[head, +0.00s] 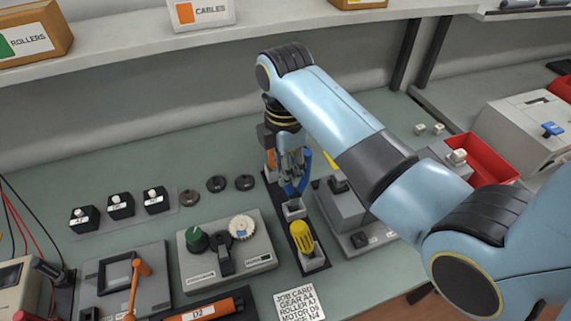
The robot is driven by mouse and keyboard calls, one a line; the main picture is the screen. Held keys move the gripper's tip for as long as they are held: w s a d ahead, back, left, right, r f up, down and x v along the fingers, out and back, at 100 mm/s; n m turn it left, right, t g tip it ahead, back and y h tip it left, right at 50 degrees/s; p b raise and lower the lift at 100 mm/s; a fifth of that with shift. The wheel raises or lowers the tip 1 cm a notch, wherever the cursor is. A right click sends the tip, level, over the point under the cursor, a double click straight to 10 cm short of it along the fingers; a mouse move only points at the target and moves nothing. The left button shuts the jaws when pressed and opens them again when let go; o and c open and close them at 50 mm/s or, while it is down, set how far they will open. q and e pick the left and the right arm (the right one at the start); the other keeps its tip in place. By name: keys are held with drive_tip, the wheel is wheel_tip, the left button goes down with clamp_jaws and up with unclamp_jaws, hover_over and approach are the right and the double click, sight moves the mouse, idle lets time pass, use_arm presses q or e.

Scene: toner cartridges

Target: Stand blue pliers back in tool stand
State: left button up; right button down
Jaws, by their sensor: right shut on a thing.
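The blue pliers (302,179) show in the head view, with their blue handles just above a grey holder of the tool stand (283,210). My right gripper (292,160) comes down from above and is shut on the pliers, partly covering them. I cannot tell whether the lower end of the pliers is inside the holder or just over it. The tool stand is a dark strip with grey holders. A yellow-handled tool (301,236) stands in its near holder, and something orange (270,160) shows at its far end. My left gripper is not in view.
A device with a green knob (196,239) and a white dial (242,227) stands left of the stand. A grey machine (345,208) stands close on its right. A job card (303,304) lies in front. A shelf (240,32) with boxes runs along the back.

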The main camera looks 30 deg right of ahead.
drive_tip(key=shift+f, duration=1.25)
idle(0.4)
drive_tip(key=shift+f, duration=0.8)
idle(0.6)
drive_tip(key=c, duration=1.1)
unclamp_jaws()
drive_tip(key=shift+c, duration=0.2)
wheel_tip(320, 180, up, 12)
drive_tip(key=shift+r, duration=0.1)
